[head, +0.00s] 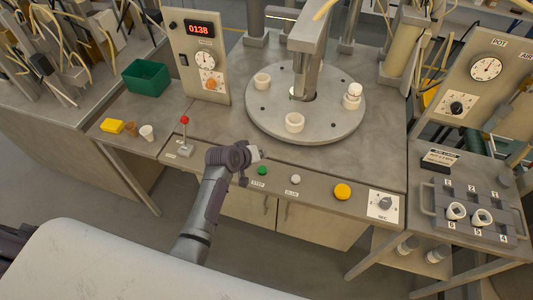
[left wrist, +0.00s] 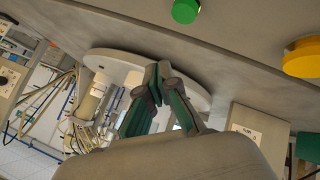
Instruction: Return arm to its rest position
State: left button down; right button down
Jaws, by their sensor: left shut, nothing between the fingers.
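My left arm (head: 205,205) reaches up from the bottom of the head view to the front edge of the bench. My left gripper (head: 258,154) is at that edge, left of and above the green button (head: 262,171) in the picture. In the left wrist view the fingers (left wrist: 157,72) are together and hold nothing. The green button (left wrist: 186,10) and the yellow button (left wrist: 303,57) show beyond them there. My right gripper is not in view.
A round turntable (head: 258,121) with several white sockets stands behind the gripper. A red-knobbed lever (head: 184,121) is to the left, with a green bin (head: 147,78) further back. A white button (head: 295,179) and a dial (head: 384,203) line the front edge. A tray (head: 480,235) sits right.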

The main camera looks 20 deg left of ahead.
pick_arm(q)
jog(key=s+a+r+m+g+y, duration=0.2)
jog(key=s+r+m+g, duration=0.15)
jog(key=s, duration=1.25)
jog(key=s+a+r+m+g+y, duration=0.15)
jog(key=s+r+m, duration=0.25)
jog(key=s, duration=1.3)
notch_tip(320, 180, down, 33)
jog(key=g+b, duration=0.1)
jog(key=b, duration=0.6)
jog(key=s+a+f+b, duration=0.1)
jog(key=s+f+b, duration=0.1)
jog(key=s+f, duration=0.6)
jog(key=s+a+f+g+b, duration=0.1)
jog(key=s+f+b, duration=0.2)
jog(key=s+f, duration=0.6)
notch_tip(320, 180, down, 5)
jog(key=shift+s+a+f+g+b, duration=0.15)
jog(key=shift+s+a+g+b, duration=0.1)
jog(key=shift+g+b, duration=0.1)
